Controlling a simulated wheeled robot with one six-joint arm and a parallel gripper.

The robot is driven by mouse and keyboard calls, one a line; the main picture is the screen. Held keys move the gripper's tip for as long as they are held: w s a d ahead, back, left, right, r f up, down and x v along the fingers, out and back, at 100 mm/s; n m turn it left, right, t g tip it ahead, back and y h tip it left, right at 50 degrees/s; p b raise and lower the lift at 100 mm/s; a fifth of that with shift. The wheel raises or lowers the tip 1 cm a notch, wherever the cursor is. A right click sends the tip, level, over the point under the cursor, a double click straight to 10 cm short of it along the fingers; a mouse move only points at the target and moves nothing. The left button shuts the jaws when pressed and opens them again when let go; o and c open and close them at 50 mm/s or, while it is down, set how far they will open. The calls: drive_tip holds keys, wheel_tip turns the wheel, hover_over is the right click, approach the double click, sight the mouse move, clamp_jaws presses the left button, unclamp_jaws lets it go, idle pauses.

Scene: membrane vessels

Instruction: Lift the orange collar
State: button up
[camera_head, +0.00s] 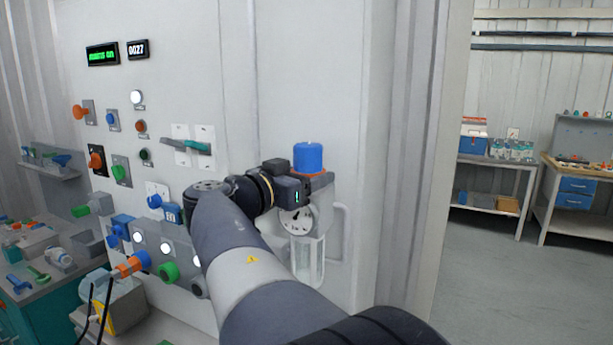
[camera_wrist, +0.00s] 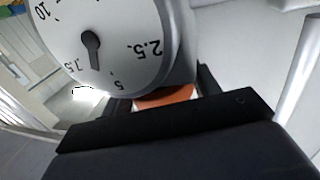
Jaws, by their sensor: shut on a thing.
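The orange collar (camera_head: 324,175) sits just under a blue cylindrical knob (camera_head: 308,158) on top of a grey gauge unit on the wall panel. In the wrist view the orange collar (camera_wrist: 166,98) shows as a strip between the dark fingers, below the round gauge. My gripper (camera_head: 303,186) reaches in from the left and is shut on the collar. Most of the collar is hidden behind my gripper in both views.
A white dial gauge (camera_head: 296,221) with a dark pointer faces out below my gripper, above a clear vessel (camera_head: 308,262) in a frame. Knobs, buttons and a green-handled lever (camera_head: 187,145) crowd the panel to the left. The floor (camera_head: 480,275) at right is clear.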

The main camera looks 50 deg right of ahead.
drive_tip(key=c, duration=0.3)
drive_tip(key=shift+r+b, duration=0.25)
drive_tip(key=shift+b, duration=0.5)
drive_tip(key=shift+r, duration=0.6)
drive_tip(key=o, duration=1.4)
drive_tip(key=shift+f, duration=0.1)
drive_tip(key=shift+a, duration=0.1)
drive_tip(key=shift+a+b, duration=0.3)
drive_tip(key=shift+b, duration=0.1)
drive_tip(key=a+b, duration=0.3)
drive_tip(key=a, duration=0.7)
drive_tip(key=shift+s, duration=0.1)
